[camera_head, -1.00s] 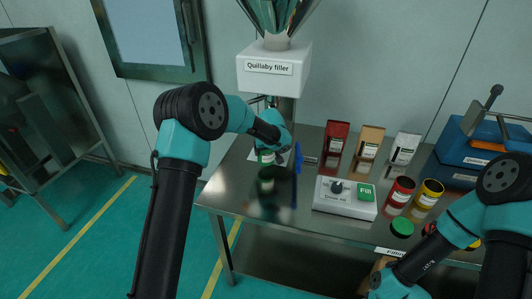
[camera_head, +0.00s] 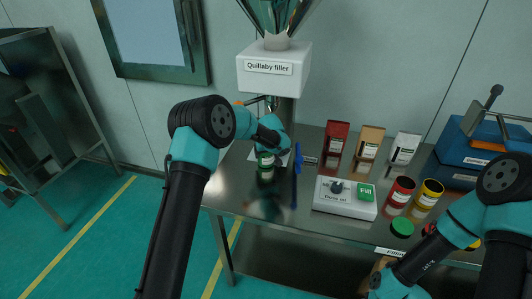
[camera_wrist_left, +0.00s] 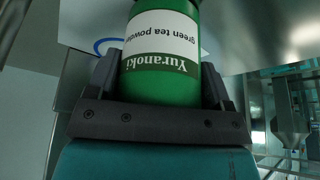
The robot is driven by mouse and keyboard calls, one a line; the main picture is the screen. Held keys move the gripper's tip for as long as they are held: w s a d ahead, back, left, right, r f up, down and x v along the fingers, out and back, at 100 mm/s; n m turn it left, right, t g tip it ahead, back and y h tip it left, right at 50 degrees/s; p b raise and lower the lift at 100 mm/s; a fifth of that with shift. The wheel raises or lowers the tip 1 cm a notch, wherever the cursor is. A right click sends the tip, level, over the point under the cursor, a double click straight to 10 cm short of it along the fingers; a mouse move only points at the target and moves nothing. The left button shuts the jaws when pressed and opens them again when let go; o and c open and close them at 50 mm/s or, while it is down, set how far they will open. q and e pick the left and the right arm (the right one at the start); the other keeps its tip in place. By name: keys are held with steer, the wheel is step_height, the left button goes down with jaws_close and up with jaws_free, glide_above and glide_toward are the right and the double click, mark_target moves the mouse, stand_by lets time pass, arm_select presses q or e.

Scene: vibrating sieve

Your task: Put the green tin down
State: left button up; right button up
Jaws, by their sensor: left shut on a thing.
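The green tin (camera_head: 265,160) has a white label and is below the filler at the left part of the metal table. In the left wrist view the tin (camera_wrist_left: 162,70) sits between the two dark fingers, its label reading "Yuranoki green tea powder". My left gripper (camera_head: 268,150) is shut on the tin. In the head view the arm partly covers it, and I cannot tell whether its base touches the table. My right arm enters at the lower right; its gripper is out of the frame.
The Quillaby filler (camera_head: 273,72) hangs above the tin. A blue upright item (camera_head: 298,158) is close to its right. The control box (camera_head: 346,198) with a Fill button, red tin (camera_head: 400,190), yellow tin (camera_head: 428,195) and green lid (camera_head: 402,228) are further right. Several pouches (camera_head: 368,142) stand behind.

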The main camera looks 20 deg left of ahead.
arm_select(q)
steer(key=shift+f, duration=0.1)
steer(key=o, duration=0.9)
steer(key=v, duration=1.2)
